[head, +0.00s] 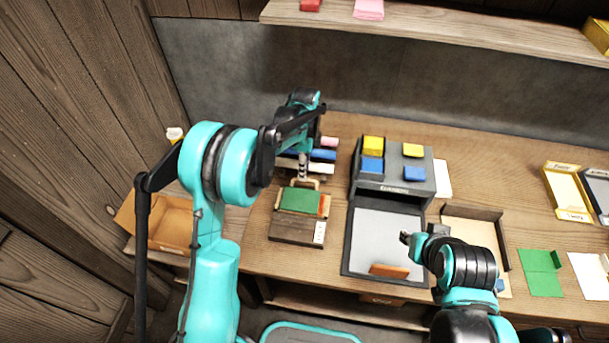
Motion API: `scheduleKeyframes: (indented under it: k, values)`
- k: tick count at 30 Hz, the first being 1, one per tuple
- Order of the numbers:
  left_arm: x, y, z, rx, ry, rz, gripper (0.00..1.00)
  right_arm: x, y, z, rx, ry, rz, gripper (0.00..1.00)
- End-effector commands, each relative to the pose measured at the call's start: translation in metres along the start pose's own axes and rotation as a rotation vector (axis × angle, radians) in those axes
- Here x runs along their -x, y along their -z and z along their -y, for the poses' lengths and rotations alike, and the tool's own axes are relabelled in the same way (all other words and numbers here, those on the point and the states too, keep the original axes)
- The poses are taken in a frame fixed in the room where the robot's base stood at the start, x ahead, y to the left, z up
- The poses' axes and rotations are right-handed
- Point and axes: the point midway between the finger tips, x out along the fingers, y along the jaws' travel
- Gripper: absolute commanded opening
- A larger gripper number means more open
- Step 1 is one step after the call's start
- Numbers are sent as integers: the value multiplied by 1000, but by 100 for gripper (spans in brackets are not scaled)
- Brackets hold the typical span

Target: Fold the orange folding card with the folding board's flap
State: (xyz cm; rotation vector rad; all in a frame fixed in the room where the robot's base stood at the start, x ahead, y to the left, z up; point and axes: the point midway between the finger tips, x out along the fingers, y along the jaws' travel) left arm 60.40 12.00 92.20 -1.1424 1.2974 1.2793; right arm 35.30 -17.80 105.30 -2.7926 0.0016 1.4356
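The folding board (290,231) lies on the table left of centre, dark brown with a green panel (299,200) on it. An orange card (324,206) shows as a strip along the panel's right side; the rest of it appears hidden. A pale handle-like loop (299,183) is at the panel's far edge. My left gripper (303,175) points down at this loop; whether it touches or grips it is too small to tell. My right gripper (406,238) is over the grey tray's right edge, apart from the board; its finger opening is unclear.
The grey tray (385,228) holds an orange-brown piece (389,270) near its front. Behind it is a dark stand (397,193) with yellow and blue blocks. Green (541,273) and white cards lie at right. A wooden shelf (440,30) hangs above; an open box (170,222) is at left.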

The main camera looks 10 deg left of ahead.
Motion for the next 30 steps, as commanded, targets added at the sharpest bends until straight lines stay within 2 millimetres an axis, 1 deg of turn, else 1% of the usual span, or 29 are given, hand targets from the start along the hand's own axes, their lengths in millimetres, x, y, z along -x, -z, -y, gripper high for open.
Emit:
scheduleKeyframes:
  k: [1,6,15,17,18,19,30]
  values:
    - [-10,0,0,0,0,0,30,-3,-2,0,1,0,0,30]
    - [-24,0,0,1,1,0,30,-6,-4,0,1,0,1,30]
    - [-25,0,0,1,1,0,30,-6,-4,0,2,0,1,30]
    - [-25,0,0,1,1,0,14,-6,-4,0,2,0,1,30]
    - [-25,0,0,1,1,0,4,-6,-4,0,2,0,1,30]
    - [-25,0,0,1,1,0,0,-6,-4,0,2,0,1,30]
    - [-22,0,0,1,19,0,0,-5,-3,0,2,0,1,30]
